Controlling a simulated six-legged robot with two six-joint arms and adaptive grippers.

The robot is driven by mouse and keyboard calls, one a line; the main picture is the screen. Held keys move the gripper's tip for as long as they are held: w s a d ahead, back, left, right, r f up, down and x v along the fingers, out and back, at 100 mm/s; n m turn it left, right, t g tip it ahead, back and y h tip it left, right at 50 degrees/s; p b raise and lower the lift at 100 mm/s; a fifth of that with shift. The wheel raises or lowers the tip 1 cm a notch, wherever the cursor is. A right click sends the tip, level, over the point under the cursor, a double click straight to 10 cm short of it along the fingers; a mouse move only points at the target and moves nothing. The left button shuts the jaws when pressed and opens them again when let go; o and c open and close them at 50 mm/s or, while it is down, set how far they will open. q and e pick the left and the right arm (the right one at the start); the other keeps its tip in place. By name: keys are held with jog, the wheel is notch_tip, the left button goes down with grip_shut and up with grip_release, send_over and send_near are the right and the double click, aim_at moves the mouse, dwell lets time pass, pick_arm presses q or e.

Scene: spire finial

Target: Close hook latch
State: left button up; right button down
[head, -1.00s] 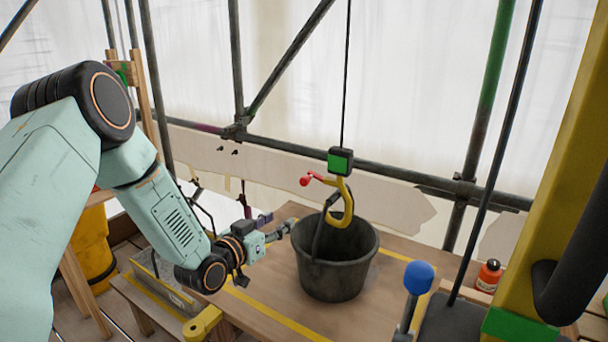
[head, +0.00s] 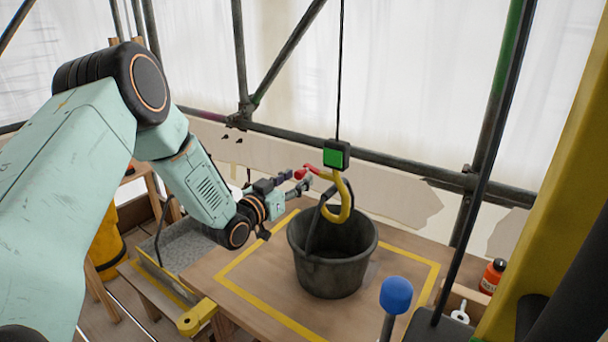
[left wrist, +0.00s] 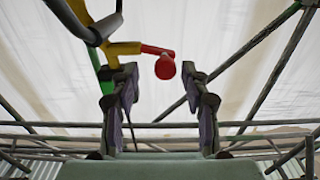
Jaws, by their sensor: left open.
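A yellow hook (head: 346,205) hangs from a black block with a green face (head: 336,155) on a cable. Its red latch (head: 302,173) sticks out to the left, with a round knob at its end. The handle of a dark bucket (head: 330,262) passes up to the hook; the exact contact is unclear. My left gripper (head: 296,182) is open beside the latch, left of the hook. In the left wrist view the red knob (left wrist: 165,69) appears between the open fingertips (left wrist: 163,77), without clear contact. The yellow hook arm (left wrist: 121,49) is at upper left. My right gripper is not in view.
The bucket stands on a wooden table (head: 262,290) marked with yellow tape. A blue ball-topped stick (head: 396,295) and an orange bottle (head: 492,276) are at the right. A grey tray (head: 182,250) lies at left. Scaffold poles (head: 400,172) cross behind.

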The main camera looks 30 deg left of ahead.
aim_at(297, 177)
pick_arm(q)
jog(key=w, duration=0.2)
jog(key=a, duration=0.1)
jog(key=shift+w+f, duration=0.25)
jog(key=shift+w, duration=0.15)
jog(key=shift+w+d+r, duration=0.15)
jog(key=shift+d+r, duration=0.1)
jog(key=shift+d, duration=0.45)
jog(key=shift+w+a+f, duration=0.15)
jog(key=shift+a+f, duration=0.05)
jog(key=shift+a, duration=0.25)
jog(key=c, duration=0.4)
jog(key=shift+c, duration=0.5)
jog(key=shift+d+r, duration=0.2)
jog(key=shift+d, duration=0.1)
jog(key=c, duration=0.5)
jog(key=shift+a, duration=0.15)
grip_shut()
